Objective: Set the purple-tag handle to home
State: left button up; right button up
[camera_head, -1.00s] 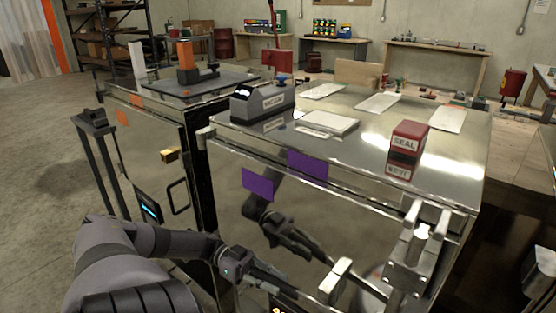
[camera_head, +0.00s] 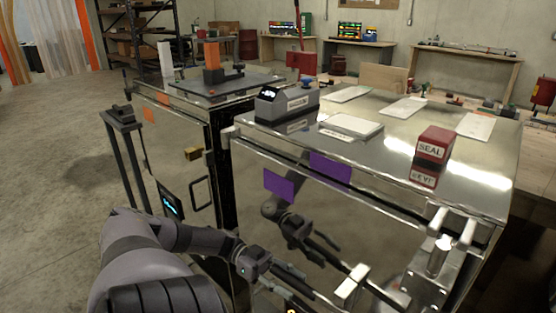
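Two purple patches show on the shiny front of the nearer metal trailer: a left purple tag (camera_head: 279,186) and a right one (camera_head: 330,168). One may be a mirror image of the other. A metal handle bar (camera_head: 353,284) stands out low on this front, at the bottom of the picture. My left gripper (camera_head: 312,288) comes in from the left, with its thin fingers pointing at the handle bar and close to it. I cannot tell whether they touch it or how far apart they are. The arm's reflection shows in the panel. My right gripper is not in view.
A metal latch bracket (camera_head: 440,230) juts from the trailer's right corner. A red SEAL block (camera_head: 433,145), a grey labelled device (camera_head: 285,103) and white plates lie on top. A second trailer with an orange tag (camera_head: 149,115) stands to the left. The floor at far left is clear.

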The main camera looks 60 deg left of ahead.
pick_arm(q)
jog(key=v, duration=1.1)
jog(key=shift+a, duration=0.35)
jog(key=shift+s+r, duration=0.1)
